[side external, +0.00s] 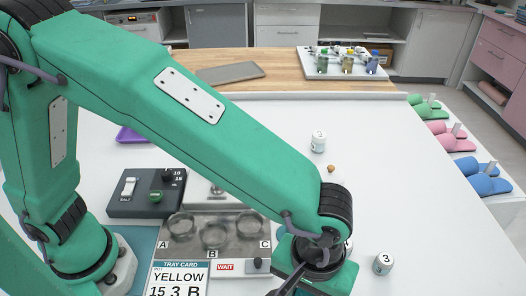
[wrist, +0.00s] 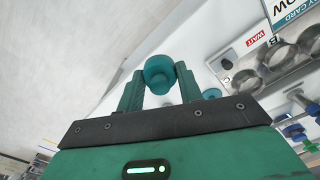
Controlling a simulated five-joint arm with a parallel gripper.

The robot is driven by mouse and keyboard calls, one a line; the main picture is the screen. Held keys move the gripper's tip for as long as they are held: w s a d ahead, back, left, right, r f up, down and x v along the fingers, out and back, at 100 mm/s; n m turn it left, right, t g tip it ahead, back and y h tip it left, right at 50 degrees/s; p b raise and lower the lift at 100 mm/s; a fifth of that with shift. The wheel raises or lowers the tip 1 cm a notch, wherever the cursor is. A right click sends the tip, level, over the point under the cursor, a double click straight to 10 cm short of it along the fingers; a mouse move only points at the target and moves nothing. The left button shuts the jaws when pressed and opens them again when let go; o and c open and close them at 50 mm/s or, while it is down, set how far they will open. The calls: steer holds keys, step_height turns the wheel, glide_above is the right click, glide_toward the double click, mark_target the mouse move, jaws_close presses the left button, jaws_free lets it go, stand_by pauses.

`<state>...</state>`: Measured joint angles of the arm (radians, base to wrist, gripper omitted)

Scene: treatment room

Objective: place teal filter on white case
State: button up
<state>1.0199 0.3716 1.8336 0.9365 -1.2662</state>
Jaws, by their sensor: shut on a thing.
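In the wrist view, my gripper (wrist: 159,82) is shut on a round teal piece, the teal filter (wrist: 159,68), held between its two green fingertips. The filter has a wider rim and a narrower end. In the side view, my arm reaches down to the lower right, and its dark wrist hides the fingers and the filter. I cannot pick out a white case for certain in either view.
A metal tray (side external: 183,247) with round cups marked A, B and C stands left of my wrist. A dark switch box (side external: 122,207) is behind it. White vials (side external: 383,263) (side external: 318,142) stand to the right. Slippers (side external: 488,184) line the far right. The right-hand white table is mostly clear.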

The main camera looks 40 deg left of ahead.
steer(key=w+a+r+n, duration=0.2)
steer(key=w+a+n, duration=0.6)
steer(key=w+a, duration=1.2)
steer(key=s+a+r+n, duration=0.1)
steer(key=a+n, duration=0.6)
steer(key=a, duration=2.3)
steer(key=a+f, duration=0.2)
steer(key=a, duration=0.1)
steer(key=a+f, duration=0.2)
steer(key=a, duration=0.2)
steer(key=a+f, duration=0.2)
steer(key=a, duration=0.2)
steer(key=shift+a+f, duration=0.2)
steer(key=shift+f, duration=2.2)
steer(key=shift+f, duration=0.15)
steer(key=o, duration=1)
